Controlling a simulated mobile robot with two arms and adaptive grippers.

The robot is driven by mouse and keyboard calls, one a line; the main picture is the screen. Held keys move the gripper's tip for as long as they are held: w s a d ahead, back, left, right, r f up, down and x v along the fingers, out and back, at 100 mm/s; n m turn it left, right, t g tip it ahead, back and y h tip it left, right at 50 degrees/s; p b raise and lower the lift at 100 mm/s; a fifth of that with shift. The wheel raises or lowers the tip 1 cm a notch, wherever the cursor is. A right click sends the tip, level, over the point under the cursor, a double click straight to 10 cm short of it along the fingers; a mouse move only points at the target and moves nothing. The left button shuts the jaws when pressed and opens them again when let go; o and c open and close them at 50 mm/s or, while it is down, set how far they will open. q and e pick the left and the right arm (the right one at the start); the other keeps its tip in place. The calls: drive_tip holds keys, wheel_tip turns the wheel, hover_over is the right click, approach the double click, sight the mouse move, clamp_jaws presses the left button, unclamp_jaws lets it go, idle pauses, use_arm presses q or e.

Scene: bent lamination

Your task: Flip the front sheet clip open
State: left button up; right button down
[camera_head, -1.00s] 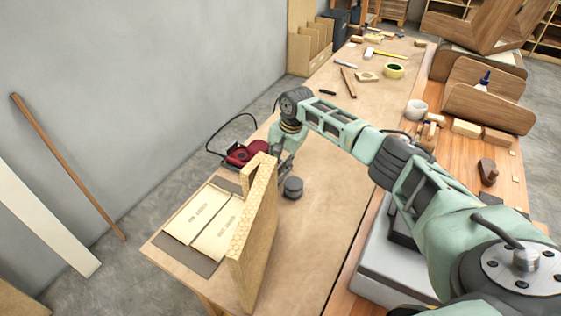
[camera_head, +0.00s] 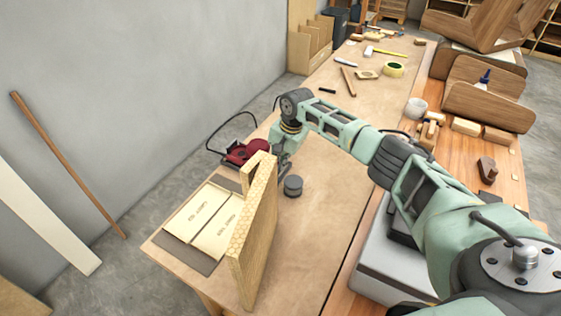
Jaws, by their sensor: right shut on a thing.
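My right gripper (camera_head: 280,170) hangs at the far end of the upright honeycomb-sided wooden form (camera_head: 253,230), just left of a dark round puck (camera_head: 293,186). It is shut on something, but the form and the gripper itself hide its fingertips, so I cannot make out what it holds. I cannot pick out the front sheet clip as a separate part. Two pale printed sheets (camera_head: 197,208) lie on a dark mat (camera_head: 170,243) left of the form. My left gripper is not in view.
A red corded tool (camera_head: 245,152) lies behind the gripper at the bench's left edge. A tape roll (camera_head: 393,69) and hand tools lie farther back on the bench (camera_head: 325,150). Wood blocks (camera_head: 466,127) stand to the right. The bench right of the puck is clear.

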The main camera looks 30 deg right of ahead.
drive_tip(key=shift+s+d+r+t+y+p, duration=0.15)
drive_tip(key=shift+s+t+y+p, duration=0.4)
drive_tip(key=shift+p, duration=0.95)
drive_tip(key=shift+s+d+f+t+p, duration=0.15)
drive_tip(key=shift+f+t+p, duration=0.2)
drive_tip(key=shift+t, duration=0.4)
drive_tip(key=shift+f+t+y, duration=0.1)
drive_tip(key=shift+t+y, duration=0.25)
drive_tip(key=shift+t, duration=0.05)
drive_tip(key=shift+s+d+f+t+y+b, duration=0.2)
drive_tip(key=shift+t+y+b, duration=0.1)
drive_tip(key=shift+t+b, duration=0.15)
drive_tip(key=shift+s+d+t+y+b, duration=0.15)
drive_tip(key=shift+t+y+b, duration=0.35)
drive_tip(key=shift+t+b, duration=0.3)
drive_tip(key=c, duration=1.9)
unclamp_jaws()
drive_tip(key=shift+c, duration=0.2)
